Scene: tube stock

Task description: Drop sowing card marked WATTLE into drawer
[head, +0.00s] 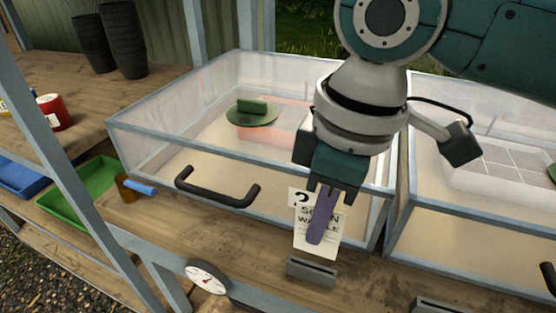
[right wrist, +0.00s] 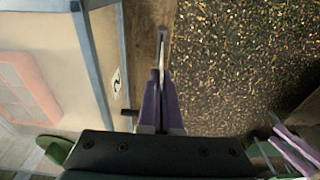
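The pale card (head: 331,238) with dark print, its WATTLE partly covered, is between the purple fingers of my right gripper (head: 317,238). In the right wrist view the fingers (right wrist: 160,75) are closed together on it, and it shows nearly edge-on (right wrist: 162,48). The card's lower edge is close above a grey slotted piece (head: 312,271) on the bench front; I cannot tell whether they touch. No drawer is clearly recognisable. At the right wrist view's lower right corner, purple and teal parts look like my left gripper (right wrist: 294,150); its finger state is unclear.
A clear-walled case (head: 150,146) with a black handle (head: 218,190) stands behind the card. A "?" label (head: 299,197) is on its front. A second case (head: 470,222) stands at right. A dial (head: 206,278), green tray (head: 80,195) and red pot (head: 53,112) are at left.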

